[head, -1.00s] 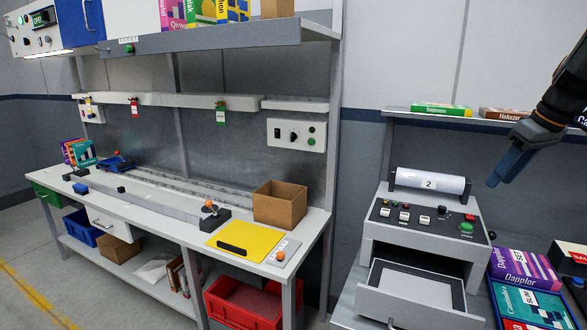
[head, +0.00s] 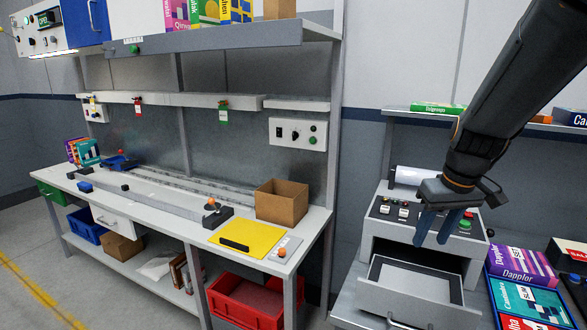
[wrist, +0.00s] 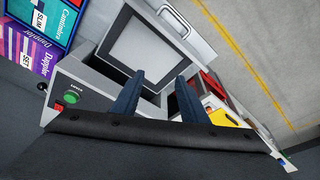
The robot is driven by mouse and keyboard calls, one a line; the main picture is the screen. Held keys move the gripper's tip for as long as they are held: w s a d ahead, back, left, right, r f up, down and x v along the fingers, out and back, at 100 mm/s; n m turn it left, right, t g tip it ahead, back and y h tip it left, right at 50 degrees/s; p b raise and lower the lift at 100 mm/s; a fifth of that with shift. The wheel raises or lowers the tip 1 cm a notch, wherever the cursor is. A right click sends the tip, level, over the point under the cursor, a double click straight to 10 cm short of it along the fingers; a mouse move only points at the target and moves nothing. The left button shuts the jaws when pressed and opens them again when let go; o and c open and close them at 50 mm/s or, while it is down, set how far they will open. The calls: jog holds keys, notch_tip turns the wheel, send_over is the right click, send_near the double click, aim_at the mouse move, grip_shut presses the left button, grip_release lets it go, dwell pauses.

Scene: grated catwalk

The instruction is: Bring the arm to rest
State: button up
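My gripper (head: 433,238) hangs at the right of the head view, its two blue fingers pointing down in front of the control machine (head: 372,224). The fingers stand apart with nothing between them. In the wrist view, my gripper (wrist: 159,85) also shows two separated, empty fingers, with the machine's open drawer (wrist: 150,45) beyond them. My dark forearm comes in from the upper right of the head view and covers part of the machine's roll and panel.
The machine's drawer (head: 412,290) is pulled out below my gripper. Boxed goods (head: 525,265) stand at the right. A workbench (head: 175,222) with a cardboard box (head: 281,204) and a yellow sheet (head: 247,241) is on the left. A shelf (head: 425,115) runs behind the machine.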

jog(key=s+a+f+m, duration=0.1)
jog(key=s+a+f, duration=0.7)
jog(key=s+a, duration=0.4)
notch_tip(320, 180, down, 12)
jog(key=g+b, duration=0.2)
jog(key=b, duration=0.8)
jog(key=shift+s, duration=0.2)
jog(key=shift+r, duration=0.15)
jog(key=shift+c, duration=1.1)
jog(key=shift+s, duration=0.15)
